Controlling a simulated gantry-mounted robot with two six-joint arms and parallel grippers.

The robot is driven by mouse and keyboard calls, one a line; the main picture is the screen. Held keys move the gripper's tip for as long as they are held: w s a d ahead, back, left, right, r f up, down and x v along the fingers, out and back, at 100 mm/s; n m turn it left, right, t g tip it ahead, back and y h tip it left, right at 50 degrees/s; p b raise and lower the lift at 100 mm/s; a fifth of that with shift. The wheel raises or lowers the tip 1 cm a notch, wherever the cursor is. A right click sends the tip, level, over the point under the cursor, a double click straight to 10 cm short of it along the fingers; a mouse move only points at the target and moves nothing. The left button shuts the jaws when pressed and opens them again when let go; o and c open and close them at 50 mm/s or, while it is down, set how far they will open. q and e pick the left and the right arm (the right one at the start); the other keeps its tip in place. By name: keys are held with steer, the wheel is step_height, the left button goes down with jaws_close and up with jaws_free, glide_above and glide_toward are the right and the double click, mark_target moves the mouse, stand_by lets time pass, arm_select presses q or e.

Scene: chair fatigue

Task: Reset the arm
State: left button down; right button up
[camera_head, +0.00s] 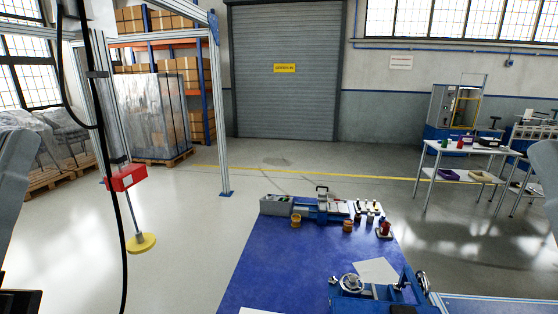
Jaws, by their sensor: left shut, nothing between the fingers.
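My left gripper (20,302) shows as a dark shape at the bottom left corner, cut off by the picture edge. It is shut and empty, and it is apart from the blue table. My left arm link (14,165) is grey and stands at the left edge. A grey link of my right arm (546,175) shows at the right edge. My right gripper is out of view.
A blue-topped table (270,265) holds a small device (325,206), several small parts and a blue vise-like fixture (375,290). A rod with a red block (126,178) and yellow disc (141,243) hangs at left beside a black cable (122,230). Floor between is clear.

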arm_select(q)
steer(key=d+r+m+h+p, duration=0.1)
steer(key=r+h+p, duration=0.2)
steer(key=r+p, duration=1.6)
steer(key=s+d+r+m+h+p, duration=0.1)
steer(key=d+r+m+h+p, duration=0.1)
steer(key=r+p, duration=1.7)
steer(key=shift+m+h, duration=0.3)
steer(key=shift+h, duration=0.1)
arm_select(e)
step_height(320, 180, up, 38)
